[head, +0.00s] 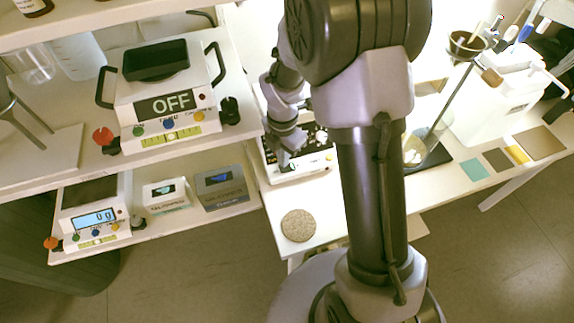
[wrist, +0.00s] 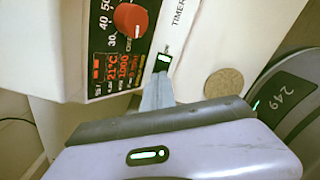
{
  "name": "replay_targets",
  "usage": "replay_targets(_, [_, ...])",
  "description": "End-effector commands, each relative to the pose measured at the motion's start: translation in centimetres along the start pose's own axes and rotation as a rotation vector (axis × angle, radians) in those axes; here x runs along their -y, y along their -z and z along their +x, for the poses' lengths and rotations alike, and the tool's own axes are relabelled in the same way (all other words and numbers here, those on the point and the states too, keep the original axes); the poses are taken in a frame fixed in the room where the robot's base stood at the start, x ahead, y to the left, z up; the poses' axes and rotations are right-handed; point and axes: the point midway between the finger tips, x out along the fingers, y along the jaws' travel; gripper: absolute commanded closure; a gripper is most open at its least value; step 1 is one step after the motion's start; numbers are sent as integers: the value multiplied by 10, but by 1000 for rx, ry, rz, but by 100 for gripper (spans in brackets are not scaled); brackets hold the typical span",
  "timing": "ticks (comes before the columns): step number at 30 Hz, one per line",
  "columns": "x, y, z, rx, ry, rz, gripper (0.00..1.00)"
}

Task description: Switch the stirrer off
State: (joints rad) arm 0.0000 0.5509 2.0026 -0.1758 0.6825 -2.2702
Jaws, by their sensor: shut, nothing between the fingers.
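The stirrer (head: 318,162) is a white device with a black front panel on the bench, partly hidden behind my arm in the head view. The wrist view shows its white body (wrist: 215,30), a red knob (wrist: 131,19) and a lit red display (wrist: 118,68) that seems to read 21°C and 1000. A small black switch (wrist: 163,60) with a green light sits on its front beside the panel. My gripper (wrist: 158,80) is shut and empty, its fingertips just below the switch; I cannot tell if they touch. My gripper also shows in the head view (head: 284,158) at the stirrer's front.
A round cork mat (head: 298,226) lies near the bench's front edge. At left, a scale reading OFF (head: 160,105) stands on a shelf above another scale (head: 95,210) and two small boxes.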

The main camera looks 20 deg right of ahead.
Motion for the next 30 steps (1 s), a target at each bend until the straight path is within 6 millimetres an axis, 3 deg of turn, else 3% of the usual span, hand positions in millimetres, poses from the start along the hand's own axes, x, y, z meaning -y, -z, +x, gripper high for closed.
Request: replay_targets(30, [0,0,16,0,0,0,100])
